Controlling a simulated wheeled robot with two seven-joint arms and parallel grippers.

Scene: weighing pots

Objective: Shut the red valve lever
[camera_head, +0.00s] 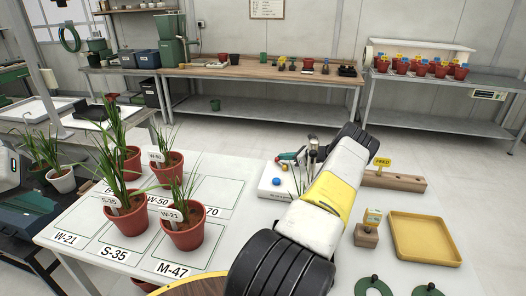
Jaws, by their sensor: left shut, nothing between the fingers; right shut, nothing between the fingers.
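I cannot make out a red valve lever anywhere in the head view. One of my arms, white, yellow and black, crosses the lower middle of the view and hides part of the table behind it. Neither gripper shows.
A white table (262,222) holds red pots with grassy plants (185,236) on labelled squares at left. At right are a yellow tray (424,263), a wooden block (366,236) and a wooden bar (408,183). Benches line the back wall; open floor lies between.

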